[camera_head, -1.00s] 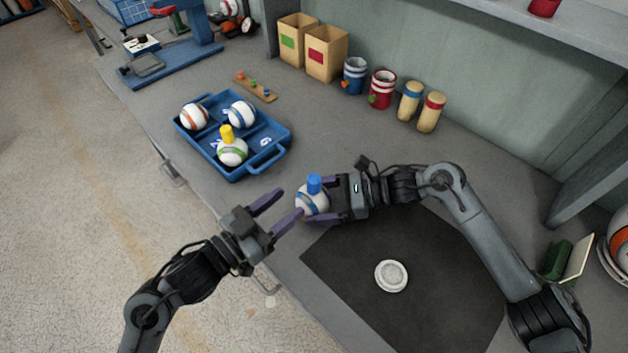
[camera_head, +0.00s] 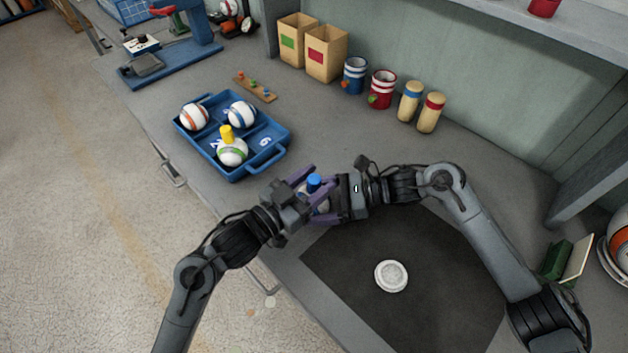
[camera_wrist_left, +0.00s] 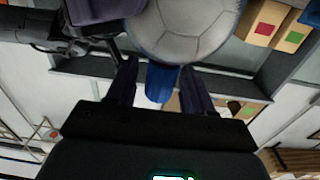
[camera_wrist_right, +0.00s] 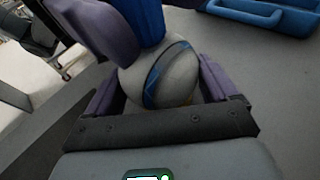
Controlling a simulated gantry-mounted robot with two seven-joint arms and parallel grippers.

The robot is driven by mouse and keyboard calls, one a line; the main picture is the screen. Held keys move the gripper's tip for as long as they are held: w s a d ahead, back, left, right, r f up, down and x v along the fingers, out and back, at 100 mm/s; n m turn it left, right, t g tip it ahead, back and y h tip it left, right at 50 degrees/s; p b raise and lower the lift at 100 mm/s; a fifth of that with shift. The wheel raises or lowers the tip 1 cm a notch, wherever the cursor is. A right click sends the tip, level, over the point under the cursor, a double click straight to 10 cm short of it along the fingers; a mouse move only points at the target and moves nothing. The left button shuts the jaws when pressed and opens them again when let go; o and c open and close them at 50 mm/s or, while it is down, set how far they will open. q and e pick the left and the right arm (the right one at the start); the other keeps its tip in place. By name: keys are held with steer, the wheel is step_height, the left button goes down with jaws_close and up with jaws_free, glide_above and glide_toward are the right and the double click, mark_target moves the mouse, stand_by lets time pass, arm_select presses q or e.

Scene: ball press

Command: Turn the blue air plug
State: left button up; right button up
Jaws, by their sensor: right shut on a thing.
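The blue air plug (camera_head: 314,181) stands up from the white ball with blue stripes. My right gripper (camera_wrist_right: 162,82) is shut on this ball (camera_wrist_right: 170,75), with one finger on each side. My left gripper (camera_wrist_left: 158,78) has come in from the left, and its two purple fingers straddle the plug. In the left wrist view the plug (camera_wrist_left: 161,82) lies between the fingers, with narrow gaps beside it, so the gripper looks open. In the head view the left fingers hide much of the ball. The right wrist view shows the plug's lower part at the top.
A blue tray (camera_head: 272,160) holds several balls, one with a yellow plug (camera_head: 227,133). A dark mat (camera_head: 430,265) with a white ring-shaped stand (camera_head: 391,276) lies in front. Boxes, cups and cylinders line the back wall.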

arm_select(q)
steer(key=c, duration=0.9)
